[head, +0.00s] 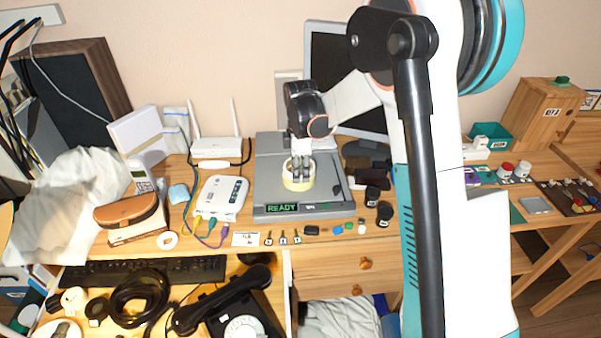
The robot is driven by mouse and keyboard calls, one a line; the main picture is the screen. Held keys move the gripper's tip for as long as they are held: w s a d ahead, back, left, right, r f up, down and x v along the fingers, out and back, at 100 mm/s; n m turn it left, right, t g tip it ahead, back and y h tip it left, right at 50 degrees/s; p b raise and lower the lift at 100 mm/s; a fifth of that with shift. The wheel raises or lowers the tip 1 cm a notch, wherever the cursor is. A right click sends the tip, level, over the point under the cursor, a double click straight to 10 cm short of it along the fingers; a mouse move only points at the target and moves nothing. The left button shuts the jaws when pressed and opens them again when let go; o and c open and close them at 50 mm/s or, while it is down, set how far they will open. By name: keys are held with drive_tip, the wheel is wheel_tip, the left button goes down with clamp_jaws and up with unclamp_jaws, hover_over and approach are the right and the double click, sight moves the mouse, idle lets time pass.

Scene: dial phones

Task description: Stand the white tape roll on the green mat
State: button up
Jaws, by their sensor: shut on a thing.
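A pale cream-white tape roll (298,184) is at my gripper (301,170), over the grey device with the READY display. My gripper points down and is shut on this roll; its fingertips are partly hidden at the roll. I cannot tell whether the roll touches the device's top. A dark green mat (516,214) shows on the right-hand table, partly hidden behind my arm.
The grey device (270,196) stands on the desk beside a white router box (222,197). Small items line the desk's front edge. A black telephone (228,310) and keyboard (140,270) are lower. Right of the mat are a grey pad (535,205) and a tool tray (570,197).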

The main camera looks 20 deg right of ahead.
drive_tip(key=shift+r+p, duration=1.15)
drive_tip(key=shift+r, duration=0.8)
